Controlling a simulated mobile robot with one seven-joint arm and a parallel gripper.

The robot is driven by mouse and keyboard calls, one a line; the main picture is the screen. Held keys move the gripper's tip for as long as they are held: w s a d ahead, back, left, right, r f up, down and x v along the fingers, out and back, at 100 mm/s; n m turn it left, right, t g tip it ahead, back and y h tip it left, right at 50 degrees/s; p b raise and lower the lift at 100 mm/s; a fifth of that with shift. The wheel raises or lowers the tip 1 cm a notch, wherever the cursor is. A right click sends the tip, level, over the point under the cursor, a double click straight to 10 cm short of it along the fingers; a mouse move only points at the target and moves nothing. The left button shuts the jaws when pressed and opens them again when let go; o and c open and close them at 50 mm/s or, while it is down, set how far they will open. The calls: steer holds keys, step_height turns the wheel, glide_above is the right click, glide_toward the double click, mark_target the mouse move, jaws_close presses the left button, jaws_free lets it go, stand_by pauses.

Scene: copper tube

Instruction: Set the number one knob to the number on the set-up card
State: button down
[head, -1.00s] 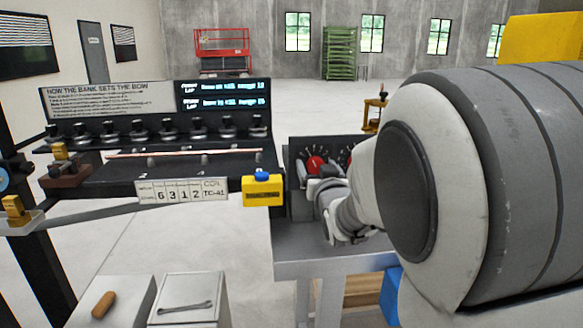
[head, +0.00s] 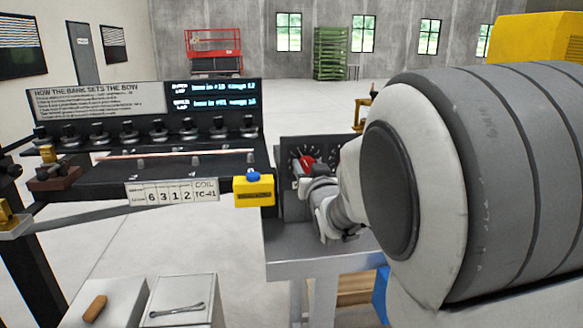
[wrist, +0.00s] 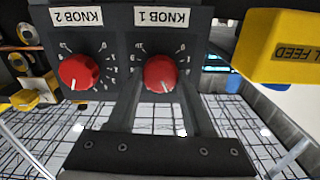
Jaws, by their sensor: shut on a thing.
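The red knob under the KNOB 1 label (wrist: 162,17) is in the wrist view, which is upside down. My gripper (wrist: 161,88) has one finger at each side of this number one knob (wrist: 158,72) and is shut on it. Its white pointer line slants toward the picture's bottom, slightly right; the dial figure there is too small to read. The knob also shows in the head view (head: 306,162), partly hidden by my gripper (head: 313,178). The set-up card (head: 172,193) reads 6 3 1 2, COIL TC-41, on the front of the black bench.
A second red knob (wrist: 78,72), labelled KNOB 2, sits beside it. A yellow feed box (head: 254,190) with a blue button stands left of the knob panel. A copper tube (head: 175,154) lies on the bench below a lit display (head: 210,95). Two pale boxes stand in front.

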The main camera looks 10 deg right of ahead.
steer(key=shift+f+m+b, duration=0.15)
steer(key=shift+m+b, duration=0.15)
steer(key=shift+b, duration=0.3)
steer(key=shift+d+f+m+b, duration=0.15)
steer(key=shift+m+b, duration=0.45)
steer(key=shift+b, duration=0.45)
steer(key=m+b, duration=0.2)
steer(key=b, duration=0.2)
steer(key=shift+f+m, duration=0.1)
steer(key=shift+m, duration=0.2)
steer(key=m+b, duration=0.4)
steer(key=b, duration=0.1)
steer(key=shift+m+b, duration=0.3)
steer(key=shift+b, duration=0.1)
steer(key=shift+r+m+b, duration=0.2)
steer(key=shift+m+b, duration=0.45)
steer(key=shift+m, duration=0.05)
steer(key=shift+c, duration=1.5)
jaws_free()
steer(key=shift+r, duration=0.1)
